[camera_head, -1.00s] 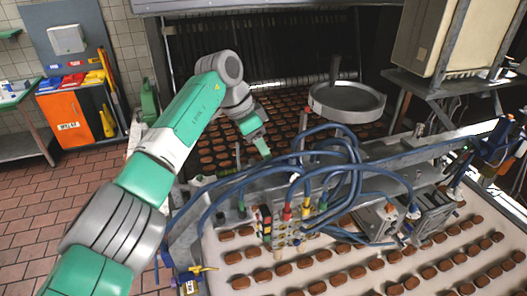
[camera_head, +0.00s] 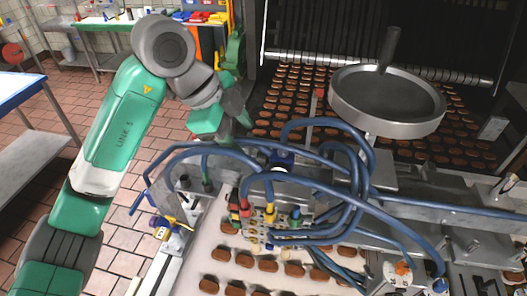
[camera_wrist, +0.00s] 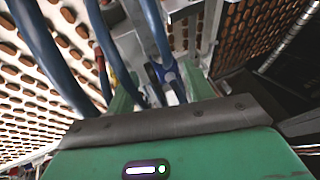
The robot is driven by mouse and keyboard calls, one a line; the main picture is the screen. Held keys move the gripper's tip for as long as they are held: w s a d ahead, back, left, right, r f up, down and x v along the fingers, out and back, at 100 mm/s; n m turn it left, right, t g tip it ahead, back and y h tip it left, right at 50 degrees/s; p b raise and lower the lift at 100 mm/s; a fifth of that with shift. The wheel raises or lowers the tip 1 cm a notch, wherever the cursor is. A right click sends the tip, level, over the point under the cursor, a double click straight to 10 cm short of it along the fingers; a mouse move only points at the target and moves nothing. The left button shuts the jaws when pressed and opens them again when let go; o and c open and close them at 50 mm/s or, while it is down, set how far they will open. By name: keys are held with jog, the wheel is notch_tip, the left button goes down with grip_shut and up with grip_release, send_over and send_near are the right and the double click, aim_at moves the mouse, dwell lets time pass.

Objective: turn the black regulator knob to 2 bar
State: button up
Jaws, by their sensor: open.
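My gripper (camera_head: 243,118) is at the end of my green and grey arm, beside the blue hoses at the back of the depositor frame. It also shows in the wrist view (camera_wrist: 165,85), where its green fingers stand apart with the wide green gripper body in front. Between and beyond the fingers is a blue fitting (camera_wrist: 168,72) with a dark part that may be the black regulator knob. A small blue unit (camera_head: 281,158) shows behind the hoses in the head view. Its scale is too small to read, and I cannot tell whether my gripper touches it.
Thick blue hoses (camera_head: 335,190) loop over a valve block (camera_head: 262,222) and pass close to my gripper. A round grey hopper (camera_head: 388,104) stands to the right. Chocolate-brown biscuits cover the pale belt (camera_head: 215,262) in front and the dark belt behind.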

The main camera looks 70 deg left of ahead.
aim_at(259, 152)
jog(key=x, duration=0.7)
jog(key=shift+a+f+p, duration=0.1)
jog(key=shift+f+p, duration=0.25)
jog(key=shift+w, duration=0.1)
jog(key=c, duration=1)
jog(key=shift+o, duration=0.2)
jog(key=r+h+p, duration=0.1)
jog(key=p, duration=0.3)
jog(key=shift+w+r+g, duration=0.1)
jog(key=shift+w+g, duration=0.05)
jog(key=shift+g, duration=0.25)
jog(key=shift+a+r+g+h+p, duration=0.15)
jog(key=shift+g+h+p, duration=0.25)
jog(key=shift+p, duration=0.55)
jog(key=p, duration=0.1)
jog(key=g+h+p, duration=0.1)
jog(key=shift+w+a+f+n+h+p, duration=0.1)
jog(key=shift+f+n+h+p, duration=0.2)
jog(key=shift+n+p, duration=0.1)
jog(key=shift+a+f+h, duration=0.1)
jog(key=shift+f+h, duration=0.3)
